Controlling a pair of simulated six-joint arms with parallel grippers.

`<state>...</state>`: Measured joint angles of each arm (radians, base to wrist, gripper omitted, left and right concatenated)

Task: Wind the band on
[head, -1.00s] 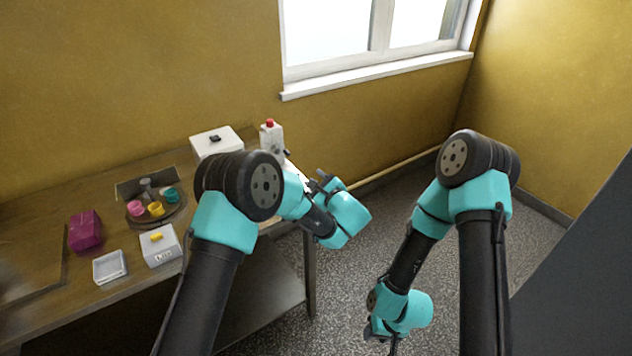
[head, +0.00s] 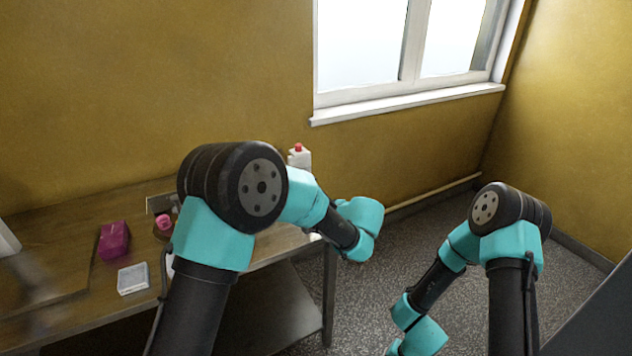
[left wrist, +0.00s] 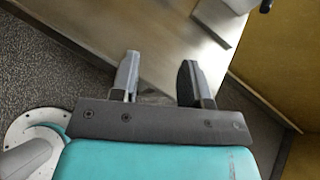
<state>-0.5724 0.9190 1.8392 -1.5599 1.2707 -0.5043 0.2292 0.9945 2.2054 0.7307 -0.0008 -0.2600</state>
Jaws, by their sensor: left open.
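I cannot make out a band or mesh in either view. My left gripper (left wrist: 158,78) is open and empty in the left wrist view, its two fingers apart above the table's edge. In the head view its fingers are mostly hidden behind my left forearm, right of the table. My right gripper lies beyond the bottom of the head view. A white bottle with a red cap (head: 299,158) stands at the back of the table, beyond my left arm. A pink piece (head: 164,224) shows just left of my left arm, which hides things behind it.
The wooden table (head: 70,235) carries a magenta box (head: 114,240) and a small pale tray (head: 132,280). A white object (head: 7,238) is cut off at the left edge. Open speckled floor lies right of the table. A yellow wall and pipe (head: 435,196) run behind.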

